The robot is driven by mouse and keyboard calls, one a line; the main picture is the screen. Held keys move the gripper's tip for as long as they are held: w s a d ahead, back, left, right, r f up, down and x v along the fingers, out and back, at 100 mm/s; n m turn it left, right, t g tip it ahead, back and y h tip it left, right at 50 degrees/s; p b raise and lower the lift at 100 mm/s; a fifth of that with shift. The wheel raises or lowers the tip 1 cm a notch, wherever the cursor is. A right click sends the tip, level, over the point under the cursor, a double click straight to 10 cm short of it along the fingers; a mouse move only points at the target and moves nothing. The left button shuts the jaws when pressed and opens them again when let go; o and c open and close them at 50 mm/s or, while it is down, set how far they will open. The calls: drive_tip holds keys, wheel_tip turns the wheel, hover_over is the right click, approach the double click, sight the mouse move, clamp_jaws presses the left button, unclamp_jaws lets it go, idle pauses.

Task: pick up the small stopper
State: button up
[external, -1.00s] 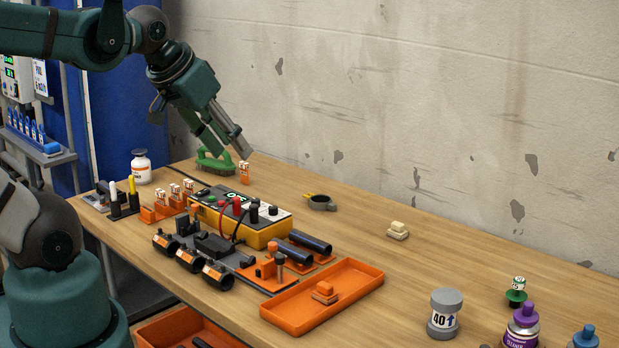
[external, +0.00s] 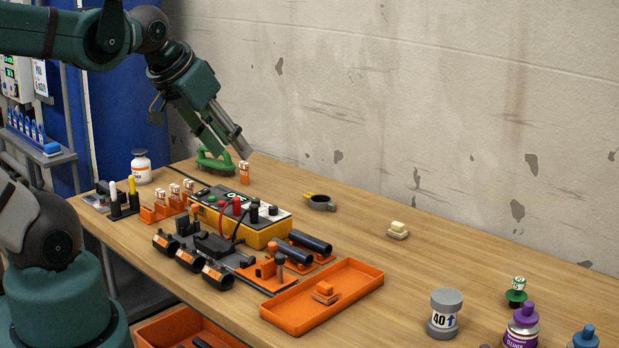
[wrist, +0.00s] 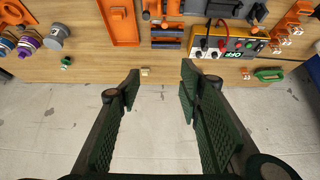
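The small green stopper (external: 516,291), with a white label around its middle, appears to be the one the task names. It stands upright on the right part of the table. It also shows in the wrist view (wrist: 66,62), at the left. A larger grey stopper-like piece (external: 444,314) marked 40 stands to its left. My gripper (external: 238,150) is above the table's far left part, near the wall, well away from the green stopper. In the wrist view, my gripper (wrist: 158,80) has its fingers wide apart with nothing between them.
An orange tray (external: 373,280) holds a small orange piece (external: 325,293). A cream block (external: 398,230) and a dark ring (external: 321,203) lie on open wood. A purple-topped bottle (external: 522,328) stands close to the green stopper. A yellow meter (external: 240,230) and pipe fixture fill the left.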

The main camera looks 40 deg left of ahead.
idle(0.3)
drive_tip(key=w+d+r+m+g+h, duration=0.1)
drive_tip(key=w+d+r+m, duration=0.15)
drive_tip(key=w+d, duration=0.85)
drive_tip(key=m+g+h, duration=0.2)
drive_tip(key=m+g, duration=0.1)
drive_tip(key=m, duration=0.5)
hover_over(518, 280)
drive_tip(key=s+a, duration=0.2)
wheel_tip(518, 280, down, 24)
drive_tip(key=shift+w+a+n+h+p, duration=0.1)
drive_tip(key=shift+w+n+h+p, duration=0.05)
drive_tip(key=shift+n+h+p, duration=0.2)
drive_tip(key=shift+f, duration=0.15)
drive_tip(key=shift+x, duration=1.2)
